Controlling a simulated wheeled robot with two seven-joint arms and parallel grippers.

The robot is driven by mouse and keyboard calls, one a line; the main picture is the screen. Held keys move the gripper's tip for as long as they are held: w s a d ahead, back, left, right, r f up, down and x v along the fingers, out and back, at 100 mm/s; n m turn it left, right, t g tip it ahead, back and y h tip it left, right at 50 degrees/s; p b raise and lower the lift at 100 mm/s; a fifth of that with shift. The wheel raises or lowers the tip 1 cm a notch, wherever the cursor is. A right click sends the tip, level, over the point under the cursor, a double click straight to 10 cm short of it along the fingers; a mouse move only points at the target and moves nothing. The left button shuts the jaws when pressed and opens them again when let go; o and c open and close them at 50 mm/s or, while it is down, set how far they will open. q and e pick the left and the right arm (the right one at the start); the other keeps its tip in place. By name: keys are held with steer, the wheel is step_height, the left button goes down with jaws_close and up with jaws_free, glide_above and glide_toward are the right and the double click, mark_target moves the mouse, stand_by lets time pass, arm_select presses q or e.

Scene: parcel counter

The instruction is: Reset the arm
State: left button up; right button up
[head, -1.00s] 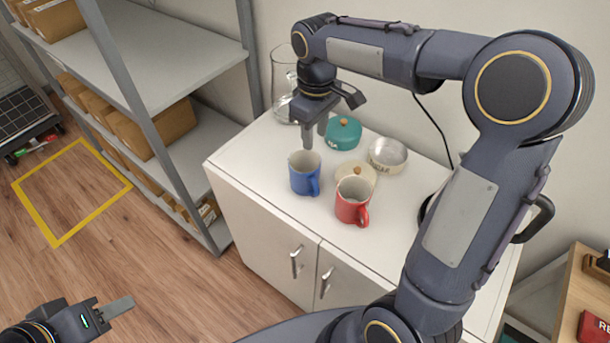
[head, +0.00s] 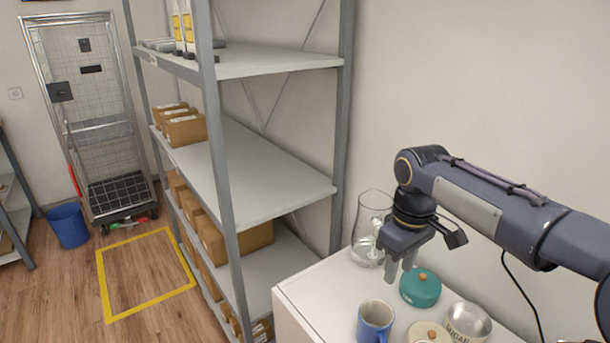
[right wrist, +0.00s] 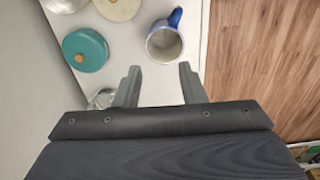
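My right gripper (head: 402,274) hangs above the white cabinet top, between the glass pitcher and the teal lidded pot. In the right wrist view its two fingers (right wrist: 160,76) are spread apart with nothing between them. The blue mug (head: 374,322) stands just in front of the gripper in the head view; it also shows upright and empty beyond the fingertips in the right wrist view (right wrist: 164,42). My left gripper is out of view.
The cabinet top (head: 318,292) also holds the glass pitcher (head: 369,228), the teal pot (head: 420,290), a sugar bowl (head: 467,322) and a cream lid (head: 427,334). A metal shelf (head: 245,180) with cartons stands left; a wall runs behind.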

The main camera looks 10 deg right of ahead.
steer(key=s+a+f+m+t+y, duration=0.1)
steer(key=s+f+m+t, duration=0.1)
steer(key=s, duration=0.8)
steer(key=s+a+f+m+t+y, duration=0.1)
steer(key=s+f+m+t+y, duration=0.1)
steer(key=s, duration=0.9)
step_height(320, 180, down, 3)
steer(key=m+t, duration=0.1)
steer(key=m, duration=0.2)
steer(key=shift+s+r+m+y, duration=0.15)
steer(key=shift+s+m+y, duration=0.15)
steer(key=shift+m, duration=0.1)
